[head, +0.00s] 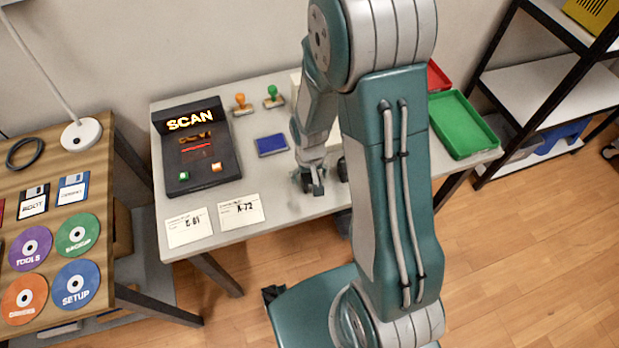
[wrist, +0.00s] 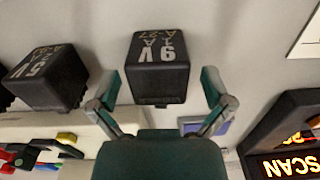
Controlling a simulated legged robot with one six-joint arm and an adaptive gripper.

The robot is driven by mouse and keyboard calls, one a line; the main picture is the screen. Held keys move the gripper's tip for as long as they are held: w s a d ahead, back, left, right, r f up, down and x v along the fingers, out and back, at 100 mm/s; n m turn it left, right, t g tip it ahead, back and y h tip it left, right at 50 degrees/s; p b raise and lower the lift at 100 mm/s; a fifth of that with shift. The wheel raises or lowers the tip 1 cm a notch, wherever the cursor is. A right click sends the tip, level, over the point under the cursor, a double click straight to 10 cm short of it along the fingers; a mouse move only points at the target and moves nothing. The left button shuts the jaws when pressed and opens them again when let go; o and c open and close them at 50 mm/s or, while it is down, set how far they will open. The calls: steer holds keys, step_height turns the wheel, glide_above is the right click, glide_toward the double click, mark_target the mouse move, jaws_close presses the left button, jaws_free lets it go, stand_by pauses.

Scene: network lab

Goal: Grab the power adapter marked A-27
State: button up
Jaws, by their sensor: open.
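The black power adapter marked A-27 (wrist: 158,72) stands on the grey table in the wrist view, with "9V 1A A-27" upside down on its top. My gripper (wrist: 158,88) is open, with one finger to the left and one to the right of this adapter, and grips nothing. A gap shows beside each finger. A second black adapter marked 5V (wrist: 45,78) stands to the left; its smaller marking is hard to read. In the head view my gripper (head: 313,183) is low over the table, and my arm hides most of the adapters.
The scanner (head: 196,146) stands at the table's left, with a blue pad (head: 271,145), stamps (head: 273,94) and two paper cards (head: 241,211) near it. A green tray (head: 462,126) sits at the right. Another dark object edges in at the wrist view's far left.

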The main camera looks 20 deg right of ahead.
steer(key=c, duration=1.3)
steer(key=shift+r, duration=0.1)
